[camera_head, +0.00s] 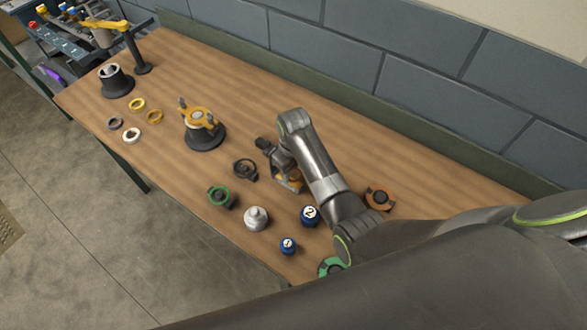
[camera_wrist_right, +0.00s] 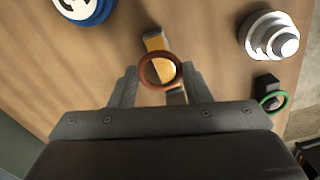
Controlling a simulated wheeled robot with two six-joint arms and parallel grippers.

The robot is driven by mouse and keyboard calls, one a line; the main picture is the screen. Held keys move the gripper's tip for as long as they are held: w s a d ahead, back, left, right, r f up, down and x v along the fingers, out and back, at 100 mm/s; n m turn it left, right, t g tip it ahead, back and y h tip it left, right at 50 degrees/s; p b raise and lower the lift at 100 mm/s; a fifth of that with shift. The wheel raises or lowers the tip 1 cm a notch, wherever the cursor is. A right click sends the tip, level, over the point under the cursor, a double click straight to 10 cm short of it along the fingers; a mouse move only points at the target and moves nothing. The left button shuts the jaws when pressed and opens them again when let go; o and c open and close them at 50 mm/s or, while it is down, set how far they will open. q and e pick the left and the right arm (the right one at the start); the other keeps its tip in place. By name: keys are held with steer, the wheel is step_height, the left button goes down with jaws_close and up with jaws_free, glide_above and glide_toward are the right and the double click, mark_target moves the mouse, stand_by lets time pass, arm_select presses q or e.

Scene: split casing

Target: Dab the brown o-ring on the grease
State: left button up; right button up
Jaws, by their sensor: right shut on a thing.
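A reddish-brown o-ring (camera_wrist_right: 161,84) shows in the right wrist view between the fingertips of my right gripper (camera_wrist_right: 158,80), which is shut on it. Below the ring is a yellow-orange piece (camera_wrist_right: 154,42) with a pale part; I cannot tell whether the ring touches it. In the head view my right gripper (camera_head: 284,172) is low over the middle of the bench, and the ring cannot be made out there. I cannot tell for certain which thing holds the grease. My left gripper is not in view.
Two numbered blue-topped weights (camera_head: 309,215), a stepped silver piece (camera_head: 256,218) and a green-ringed part (camera_head: 221,197) stand near the front edge. A black-based orange fixture (camera_head: 203,128) and several loose rings (camera_head: 137,104) lie to the left. The back of the wooden bench (camera_head: 235,82) is clear.

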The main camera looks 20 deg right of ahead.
steer(key=shift+f, duration=0.15)
steer(key=shift+f+b, duration=0.7)
steer(key=shift+f, duration=0.95)
steer(key=shift+p, duration=0.7)
stand_by(0.5)
steer(key=o, duration=1)
steer(key=shift+r, duration=0.1)
steer(key=shift+r, duration=3.45)
